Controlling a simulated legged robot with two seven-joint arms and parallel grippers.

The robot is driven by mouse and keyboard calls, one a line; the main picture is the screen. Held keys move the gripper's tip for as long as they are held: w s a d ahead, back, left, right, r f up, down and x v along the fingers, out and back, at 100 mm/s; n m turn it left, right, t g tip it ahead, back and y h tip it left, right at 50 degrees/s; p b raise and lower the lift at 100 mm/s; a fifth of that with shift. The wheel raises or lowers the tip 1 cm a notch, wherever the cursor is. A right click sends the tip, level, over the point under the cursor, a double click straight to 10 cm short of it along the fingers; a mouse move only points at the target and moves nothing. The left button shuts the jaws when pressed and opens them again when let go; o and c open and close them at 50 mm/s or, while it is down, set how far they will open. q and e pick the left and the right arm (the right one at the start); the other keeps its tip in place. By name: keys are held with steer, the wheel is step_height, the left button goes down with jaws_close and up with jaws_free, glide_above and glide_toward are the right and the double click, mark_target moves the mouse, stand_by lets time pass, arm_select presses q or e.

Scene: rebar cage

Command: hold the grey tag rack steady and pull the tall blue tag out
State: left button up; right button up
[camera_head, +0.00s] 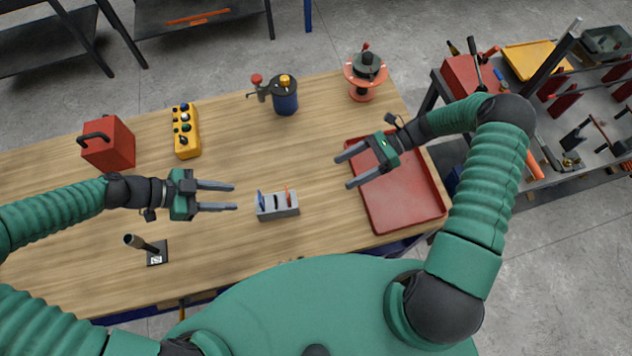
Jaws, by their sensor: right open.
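The grey tag rack (278,212) sits on the wooden table in front of me, between my two grippers. A blue tag (261,200) stands upright at its left end. A dark tag (276,202) stands in the middle and an orange-red tag (288,194) at the right. My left gripper (235,197) is just left of the rack, its fingers apart and pointing at it, with nothing between them. My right gripper (343,173) is open and empty, up and to the right of the rack, over the left edge of the red tray.
The red tray (408,202) lies at the right. A red box (108,146), a yellow button box (186,131), a blue pot (285,97) and a red-based device (365,75) stand farther back. A small black stand (157,254) is at the front left. Table around the rack is clear.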

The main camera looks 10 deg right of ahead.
glide_toward(293, 198)
steer(key=a+f, duration=0.2)
steer(key=a, duration=0.1)
steer(key=shift+w+a+f, duration=0.1)
steer(key=shift+a+f, duration=0.1)
steer(key=shift+a, duration=0.1)
steer(key=x, duration=0.4)
steer(key=shift+a+f, duration=0.1)
steer(key=shift+f, duration=0.25)
steer(key=shift+a+f, duration=0.4)
steer(key=shift+a, duration=0.8)
steer(key=c, duration=0.4)
steer(key=shift+c, duration=1.2)
steer(key=shift+d, duration=0.55)
steer(key=c, duration=0.9)
arm_select(q)
steer(key=shift+a+f, duration=0.1)
steer(key=shift+a, duration=0.55)
arm_select(e)
steer(key=shift+c, duration=0.4)
arm_select(q)
steer(key=shift+a, duration=0.25)
arm_select(e)
steer(key=shift+a, duration=0.25)
